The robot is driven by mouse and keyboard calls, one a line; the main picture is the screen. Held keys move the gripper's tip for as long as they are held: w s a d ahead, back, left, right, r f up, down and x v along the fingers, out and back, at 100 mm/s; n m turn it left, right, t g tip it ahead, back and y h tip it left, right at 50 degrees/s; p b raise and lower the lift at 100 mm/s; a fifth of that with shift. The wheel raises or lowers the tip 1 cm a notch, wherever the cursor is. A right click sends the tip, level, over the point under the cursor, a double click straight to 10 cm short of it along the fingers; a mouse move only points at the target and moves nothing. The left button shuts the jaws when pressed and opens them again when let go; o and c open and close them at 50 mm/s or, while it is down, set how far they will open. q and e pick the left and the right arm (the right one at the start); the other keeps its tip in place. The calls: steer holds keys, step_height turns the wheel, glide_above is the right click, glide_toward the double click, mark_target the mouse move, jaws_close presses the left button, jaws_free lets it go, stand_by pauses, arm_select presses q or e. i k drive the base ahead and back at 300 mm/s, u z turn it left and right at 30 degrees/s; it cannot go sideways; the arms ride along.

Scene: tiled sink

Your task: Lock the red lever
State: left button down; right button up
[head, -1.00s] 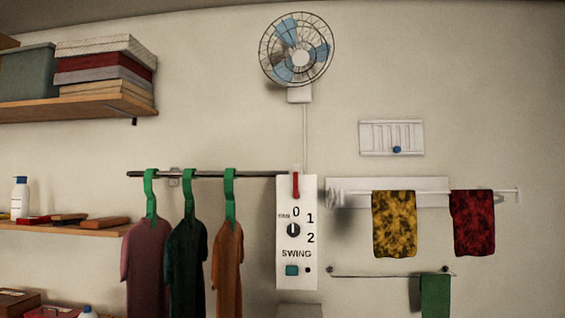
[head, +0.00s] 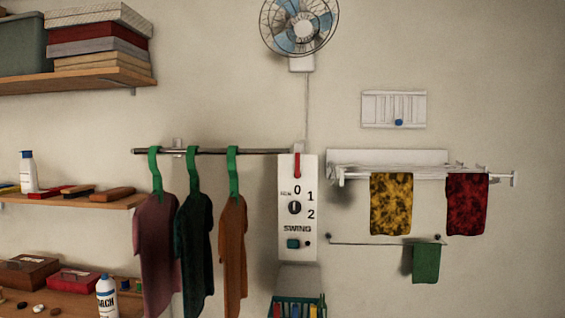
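The red lever (head: 297,165) is a short narrow red bar at the top of the white control panel (head: 285,240), in the middle of the head view. It hangs straight down, at the right end of the dark clothes rail (head: 225,151). The panel also carries a black knob (head: 295,207) by the marks 0, 1 and 2, and a teal button (head: 293,244) under the word SWING. Neither of my grippers is in view.
Three garments on green hangers (head: 234,175) hang left of the panel. A rack with yellow (head: 391,204) and red cloths (head: 467,204) projects at right. Shelves (head: 80,80) stand at left, a fan (head: 300,27) above, a basket (head: 297,300) below. Bare wall lies at far right.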

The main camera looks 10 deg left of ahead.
mark_target(298, 174)
steer(key=k, duration=0.6)
steer(key=z, duration=0.6)
steer(key=i, duration=1.35)
steer(key=u, duration=0.65)
